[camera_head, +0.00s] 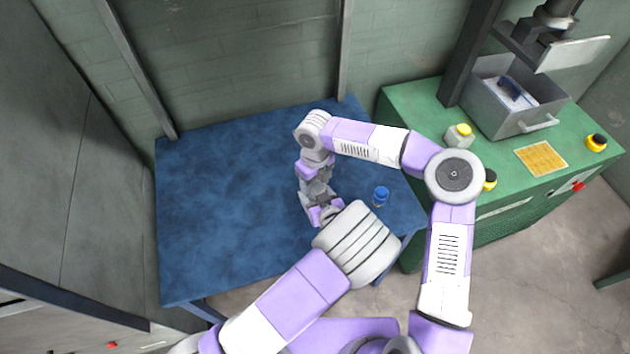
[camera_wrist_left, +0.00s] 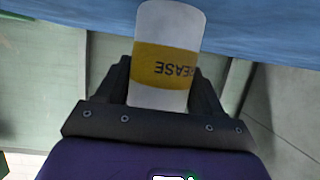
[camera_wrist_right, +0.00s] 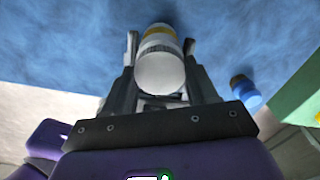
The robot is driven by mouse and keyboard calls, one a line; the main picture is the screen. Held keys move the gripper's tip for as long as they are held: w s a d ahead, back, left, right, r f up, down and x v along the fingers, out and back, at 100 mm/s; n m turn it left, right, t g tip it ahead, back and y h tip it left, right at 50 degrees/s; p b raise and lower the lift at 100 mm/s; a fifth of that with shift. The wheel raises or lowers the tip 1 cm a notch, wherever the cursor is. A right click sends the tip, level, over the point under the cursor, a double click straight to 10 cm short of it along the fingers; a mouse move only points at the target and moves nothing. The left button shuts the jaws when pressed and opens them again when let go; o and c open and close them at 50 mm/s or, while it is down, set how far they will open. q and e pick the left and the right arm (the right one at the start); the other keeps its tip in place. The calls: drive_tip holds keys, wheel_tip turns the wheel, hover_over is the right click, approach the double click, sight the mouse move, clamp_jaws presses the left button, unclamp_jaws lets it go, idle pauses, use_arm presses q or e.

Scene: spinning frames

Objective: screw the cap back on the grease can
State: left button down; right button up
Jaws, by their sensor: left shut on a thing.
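The grease can (camera_wrist_left: 168,60), white with a yellow lettered band, is held in my left gripper (camera_wrist_left: 165,85), its lettering upside down in the left wrist view. In the head view my left gripper is hidden behind its own arm. In the right wrist view, a white round end (camera_wrist_right: 160,74) lies between the fingers of my right gripper (camera_wrist_right: 161,45), with a yellow-banded body beyond it. I cannot tell whether that end is the cap or part of the can, nor whether the fingers press on it. My right gripper (camera_head: 322,208) is over the blue table.
A blue-topped container (camera_head: 380,196) stands on the blue table (camera_head: 225,215) near its right edge. The green bench (camera_head: 480,165) holds a yellow-capped white container (camera_head: 459,136), a grey bin (camera_head: 510,122), a yellow pad (camera_head: 541,159) and a yellow-black item (camera_head: 596,143). The table's left half is clear.

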drive_tip(key=c, duration=0.4)
drive_tip(key=shift+o, duration=0.2)
drive_tip(key=m, duration=0.9)
drive_tip(key=shift+m, duration=0.4)
drive_tip(key=o, duration=1.2)
drive_tip(key=shift+c, duration=0.2)
